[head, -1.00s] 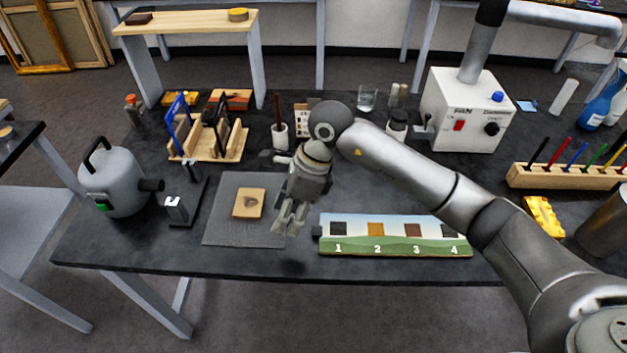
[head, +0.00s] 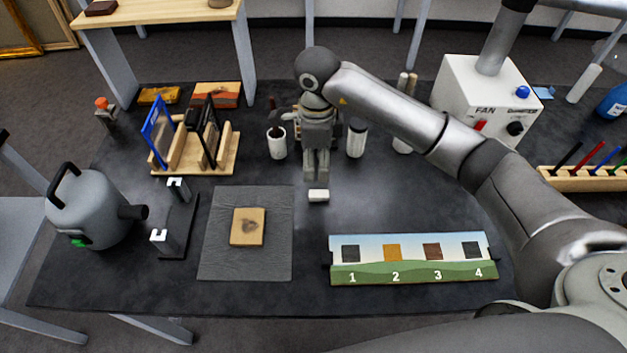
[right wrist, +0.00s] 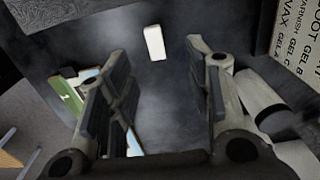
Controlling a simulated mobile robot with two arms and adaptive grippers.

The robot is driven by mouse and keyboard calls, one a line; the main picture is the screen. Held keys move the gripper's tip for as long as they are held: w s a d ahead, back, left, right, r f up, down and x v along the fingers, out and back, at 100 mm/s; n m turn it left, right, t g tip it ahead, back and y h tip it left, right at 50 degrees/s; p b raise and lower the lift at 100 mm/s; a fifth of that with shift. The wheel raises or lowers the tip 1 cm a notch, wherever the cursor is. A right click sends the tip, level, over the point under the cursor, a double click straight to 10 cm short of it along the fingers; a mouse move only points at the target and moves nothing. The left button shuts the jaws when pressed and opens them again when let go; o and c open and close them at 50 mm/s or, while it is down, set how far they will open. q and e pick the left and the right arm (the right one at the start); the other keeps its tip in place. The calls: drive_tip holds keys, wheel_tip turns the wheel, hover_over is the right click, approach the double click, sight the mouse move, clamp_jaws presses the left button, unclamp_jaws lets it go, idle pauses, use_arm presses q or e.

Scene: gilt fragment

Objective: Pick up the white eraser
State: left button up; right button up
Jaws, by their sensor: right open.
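The white eraser (head: 318,195) lies on the dark tabletop, to the right of the grey mat. It also shows whole in the right wrist view (right wrist: 154,43), at the top middle, beyond the fingertips. My right gripper (head: 317,179) points down just behind and above it in the head view. In the right wrist view the right gripper (right wrist: 157,52) is open and empty, its fingers spread to either side of the eraser's line. The eraser is not between the pads. My left gripper is not in view.
A grey mat (head: 220,260) with a tan block (head: 247,227) lies to the left. A numbered strip (head: 412,272) lies front right. A fan box (head: 484,98) stands back right.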

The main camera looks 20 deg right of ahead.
sight(319, 193)
drive_tip(key=f, duration=0.1)
drive_tip(key=s+f, duration=0.1)
drive_tip(key=f+p, duration=0.1)
drive_tip(key=f, duration=0.1)
drive_tip(key=shift+s, duration=0.25)
drive_tip(key=shift+w+f, duration=0.1)
drive_tip(key=shift+f, duration=0.2)
drive_tip(key=f+p, duration=0.1)
drive_tip(key=f, duration=0.2)
drive_tip(key=f+p, duration=0.1)
drive_tip(key=f, duration=0.1)
drive_tip(key=shift+d+p, duration=0.25)
drive_tip(key=shift+p, duration=0.1)
drive_tip(key=shift+f, duration=0.1)
drive_tip(key=shift+w, duration=0.15)
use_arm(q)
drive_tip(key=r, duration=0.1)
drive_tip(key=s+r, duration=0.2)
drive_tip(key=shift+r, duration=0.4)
use_arm(e)
drive_tip(key=c, duration=0.9)
